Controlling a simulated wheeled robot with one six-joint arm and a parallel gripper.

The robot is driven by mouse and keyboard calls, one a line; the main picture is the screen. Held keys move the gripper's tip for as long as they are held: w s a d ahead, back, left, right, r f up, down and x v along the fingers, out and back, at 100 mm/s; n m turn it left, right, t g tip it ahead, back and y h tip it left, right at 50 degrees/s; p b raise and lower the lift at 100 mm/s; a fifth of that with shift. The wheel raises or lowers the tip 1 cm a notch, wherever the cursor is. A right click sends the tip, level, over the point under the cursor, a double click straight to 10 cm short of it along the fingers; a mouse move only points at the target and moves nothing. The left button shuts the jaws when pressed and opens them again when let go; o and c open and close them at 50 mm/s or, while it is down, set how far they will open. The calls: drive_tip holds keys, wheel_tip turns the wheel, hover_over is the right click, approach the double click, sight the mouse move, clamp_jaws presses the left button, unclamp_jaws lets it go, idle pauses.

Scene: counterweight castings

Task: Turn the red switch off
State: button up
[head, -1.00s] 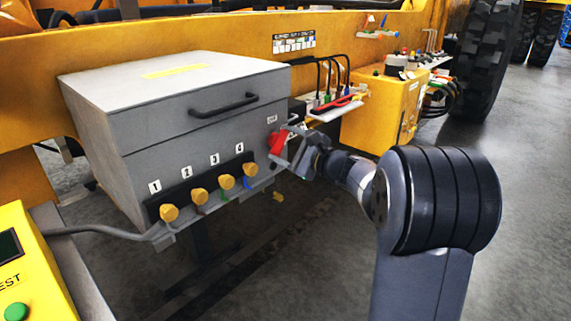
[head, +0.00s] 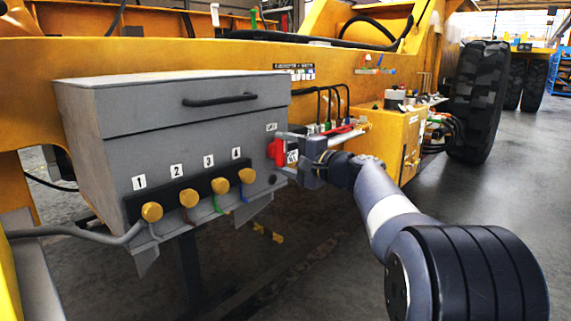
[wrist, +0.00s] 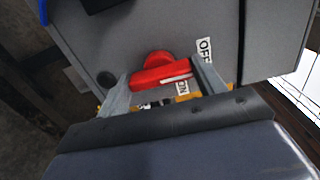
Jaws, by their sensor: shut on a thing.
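The red switch (head: 278,152) is a rotary handle on the grey box's front face, near its right edge. In the wrist view its round hub and bar-shaped handle (wrist: 160,76) lie between my two fingers. An OFF label (wrist: 204,50) stands by the right finger, and an ON label (wrist: 182,88) is partly hidden just below the handle. My gripper (wrist: 163,86) is shut on the handle, one finger at each end of it. In the head view my gripper (head: 285,154) reaches the switch from the right.
The grey box (head: 190,135) has a black lid handle (head: 220,99) and a row of numbered yellow plugs (head: 189,198) with cables to the left of the switch. A yellow box (head: 392,145) and a small shelf with black hooked cables (head: 336,100) stand behind my arm on the right.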

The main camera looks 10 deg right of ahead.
idle(0.4)
drive_tip(key=o, duration=1)
drive_tip(key=p+v, duration=0.1)
drive_tip(key=v, duration=0.9)
drive_tip(key=shift+s+d, duration=0.2)
drive_tip(key=shift+s, duration=0.15)
